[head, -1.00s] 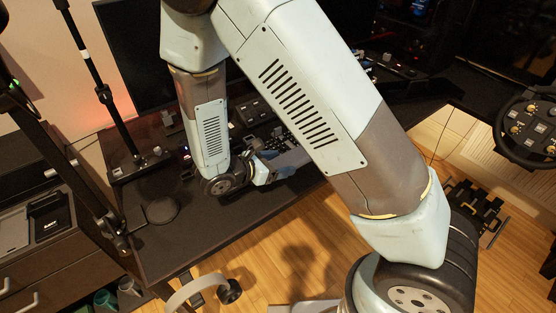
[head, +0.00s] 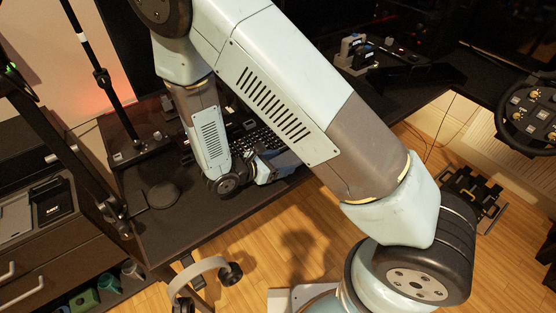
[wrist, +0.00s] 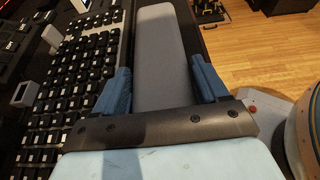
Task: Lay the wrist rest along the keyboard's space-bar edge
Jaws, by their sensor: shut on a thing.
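The grey, long wrist rest (wrist: 160,42) lies between the two blue fingers of my gripper (wrist: 160,68) in the wrist view. My gripper is shut on it across its width. The black-keyed keyboard (wrist: 78,75) is directly left of the rest, and the two run roughly parallel. The left finger sits over or beside the keyboard's edge. I cannot tell whether the rest touches the desk. In the head view my gripper (head: 262,168) is low at the desk's front edge, beside the partly hidden keyboard (head: 252,130); the rest (head: 286,158) shows only in part.
The dark desk (head: 195,225) has bare room on its left, around a round black pad (head: 162,195). A black stand (head: 130,150) is behind it. A racing wheel (head: 530,118) is at the far right. Wooden floor lies beyond the desk's front edge.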

